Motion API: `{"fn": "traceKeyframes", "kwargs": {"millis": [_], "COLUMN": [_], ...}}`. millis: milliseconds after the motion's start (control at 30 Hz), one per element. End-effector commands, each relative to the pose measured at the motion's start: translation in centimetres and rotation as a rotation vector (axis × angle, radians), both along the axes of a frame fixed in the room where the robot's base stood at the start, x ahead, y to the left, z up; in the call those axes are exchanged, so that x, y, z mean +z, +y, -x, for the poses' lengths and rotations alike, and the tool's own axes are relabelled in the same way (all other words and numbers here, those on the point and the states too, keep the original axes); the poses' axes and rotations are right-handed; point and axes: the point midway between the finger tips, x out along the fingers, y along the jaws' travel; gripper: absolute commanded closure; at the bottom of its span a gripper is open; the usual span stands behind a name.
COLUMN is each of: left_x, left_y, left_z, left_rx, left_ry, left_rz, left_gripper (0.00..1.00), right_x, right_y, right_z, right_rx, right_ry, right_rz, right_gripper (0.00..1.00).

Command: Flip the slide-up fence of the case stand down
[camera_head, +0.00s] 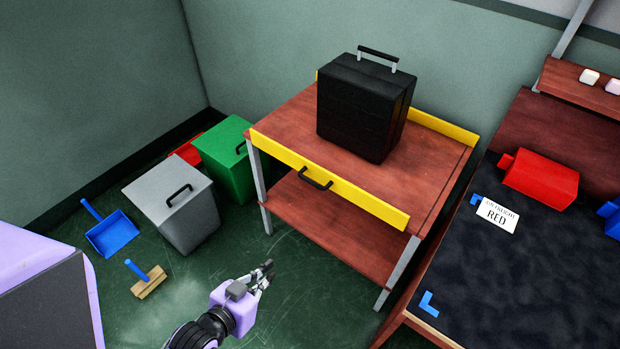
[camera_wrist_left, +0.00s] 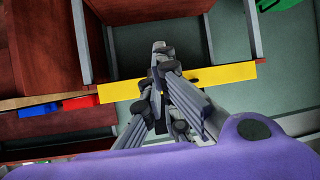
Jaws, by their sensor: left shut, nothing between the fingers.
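The case stand (camera_head: 430,168) is a brown wooden table on grey legs with a lower shelf. Its yellow front fence (camera_head: 365,196) runs along the near edge and stands up above the tabletop, with a black handle (camera_head: 315,180) on its face. A black case (camera_head: 362,108) stands upright on top. My left gripper (camera_head: 267,272) is shut and empty, in front of the stand and lower left of the fence. In the left wrist view the fingers (camera_wrist_left: 160,75) overlap the yellow fence (camera_wrist_left: 228,76) and hide part of the handle. My right gripper is out of view.
A grey bin (camera_head: 182,215) and a green bin (camera_head: 226,158) stand left of the stand. A blue dustpan (camera_head: 112,235) and a brush (camera_head: 148,283) lie on the floor. A dark-topped bench (camera_head: 530,275) with a red box (camera_head: 540,180) is close on the right. The floor before the stand is clear.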

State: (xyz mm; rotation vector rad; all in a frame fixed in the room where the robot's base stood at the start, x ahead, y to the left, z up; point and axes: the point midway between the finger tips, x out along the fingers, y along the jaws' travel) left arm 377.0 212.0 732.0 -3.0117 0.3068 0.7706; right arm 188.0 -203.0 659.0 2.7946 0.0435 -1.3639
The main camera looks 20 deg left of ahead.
Motion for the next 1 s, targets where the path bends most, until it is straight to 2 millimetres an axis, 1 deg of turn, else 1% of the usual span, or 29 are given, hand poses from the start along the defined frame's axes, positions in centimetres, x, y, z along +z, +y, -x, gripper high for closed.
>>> {"fn": "traceKeyframes", "kwargs": {"millis": [33, 67, 100, 167, 200, 300, 400, 500, 833, 933, 1000], "left_x": [0.1, 0.9, 2.2, 4.1, 5.5, 8.3, 10.1, 10.9, 11.0, 11.0, 11.0], "left_y": [0.5, 0.7, 1.0, 1.4, 1.5, 2.0, 2.2, 2.3, 2.2, 1.9, 1.5], "left_z": [-3.4, -5.3, -7.8, -11.0, -12.9, -16.3, -18.0, -18.5, -18.7, -19.5, -20.5], "left_rx": [-0.038, -0.055, -0.073, -0.097, -0.110, -0.132, -0.142, -0.145, -0.144, -0.144, -0.144], "left_ry": [-0.064, -0.108, -0.162, -0.237, -0.282, -0.366, -0.413, -0.429, -0.430, -0.430, -0.431], "left_rz": [0.007, 0.016, 0.028, 0.045, 0.055, 0.074, 0.087, 0.090, 0.091, 0.091, 0.091], "left_gripper": [1.00, 1.00, 1.00, 1.00, 1.00, 1.00, 1.00, 1.00, 1.00, 1.00, 1.00], "right_x": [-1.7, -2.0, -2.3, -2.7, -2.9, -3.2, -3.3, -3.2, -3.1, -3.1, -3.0], "right_y": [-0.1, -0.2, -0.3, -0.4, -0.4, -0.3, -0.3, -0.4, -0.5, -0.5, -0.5], "right_z": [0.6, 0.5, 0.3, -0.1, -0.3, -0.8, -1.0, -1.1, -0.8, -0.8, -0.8], "right_rx": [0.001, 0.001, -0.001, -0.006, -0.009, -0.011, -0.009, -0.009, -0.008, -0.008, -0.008], "right_ry": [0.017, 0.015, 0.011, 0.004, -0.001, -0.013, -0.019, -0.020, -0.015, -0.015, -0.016], "right_rz": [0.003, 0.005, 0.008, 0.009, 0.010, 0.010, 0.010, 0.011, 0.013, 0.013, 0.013], "right_gripper": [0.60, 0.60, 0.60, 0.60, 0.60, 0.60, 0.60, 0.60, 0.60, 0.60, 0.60]}}
